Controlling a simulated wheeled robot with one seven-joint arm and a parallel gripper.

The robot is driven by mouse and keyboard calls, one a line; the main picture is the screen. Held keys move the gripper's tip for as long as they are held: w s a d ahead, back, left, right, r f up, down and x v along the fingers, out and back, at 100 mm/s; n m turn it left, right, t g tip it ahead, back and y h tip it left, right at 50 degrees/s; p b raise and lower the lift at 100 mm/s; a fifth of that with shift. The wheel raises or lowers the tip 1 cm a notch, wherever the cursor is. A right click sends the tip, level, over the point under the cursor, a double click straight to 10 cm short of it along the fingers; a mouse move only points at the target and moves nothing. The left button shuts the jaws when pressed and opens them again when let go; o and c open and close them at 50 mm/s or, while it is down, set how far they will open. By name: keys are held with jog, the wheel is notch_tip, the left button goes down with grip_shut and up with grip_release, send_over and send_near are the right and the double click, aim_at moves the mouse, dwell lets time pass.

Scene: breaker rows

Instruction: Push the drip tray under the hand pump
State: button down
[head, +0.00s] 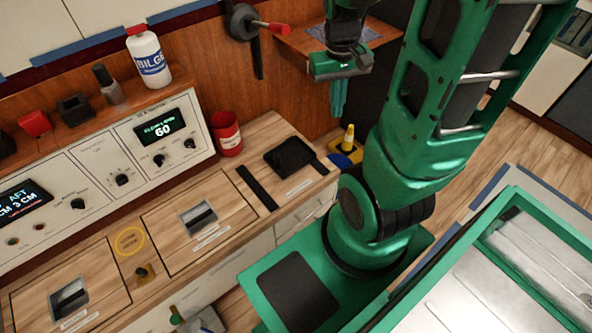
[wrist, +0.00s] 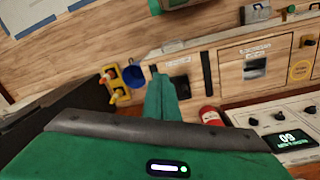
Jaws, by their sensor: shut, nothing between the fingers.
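A shallow black tray (head: 290,157), which looks like the drip tray, lies on the wooden counter near its right end. In the wrist view the dark tray (wrist: 180,88) shows just right of my fingers. A black wall fitting (head: 243,22) with a red-ended lever is on the wood panel at the back; it may be the hand pump, but I cannot be sure. My gripper (head: 338,112) is shut and empty, pointing down, raised above and to the right of the tray in the head view. Its green fingers also show in the wrist view (wrist: 161,98).
A red can (head: 226,134) stands left of the tray at the control panel. A black strip (head: 257,187) lies on the counter in front. A yellow-topped item (head: 347,142) and blue piece are beyond the counter's right end. A white bottle (head: 148,57) stands on the shelf.

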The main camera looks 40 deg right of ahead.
jog(key=w+d+f+n, duration=0.1)
jog(key=w+f, duration=0.3)
jog(key=f, duration=0.2)
jog(key=w+f+n, duration=0.1)
jog(key=w+f, duration=0.2)
jog(key=f, duration=0.4)
jog(key=shift+n+y, duration=0.4)
jog(key=shift+n, duration=0.4)
jog(key=w+f, duration=0.1)
jog(key=f, duration=0.8)
jog(key=w+a+f, duration=0.1)
jog(key=f, duration=0.9)
jog(key=w+a+f, duration=0.1)
jog(key=f, duration=0.8)
jog(key=shift+a+f, duration=0.2)
jog(key=shift+f, duration=0.15)
jog(key=shift+w+r, duration=0.1)
jog(key=shift+w, duration=1.15)
jog(key=shift+w+d, duration=0.15)
jog(key=shift+w, duration=0.65)
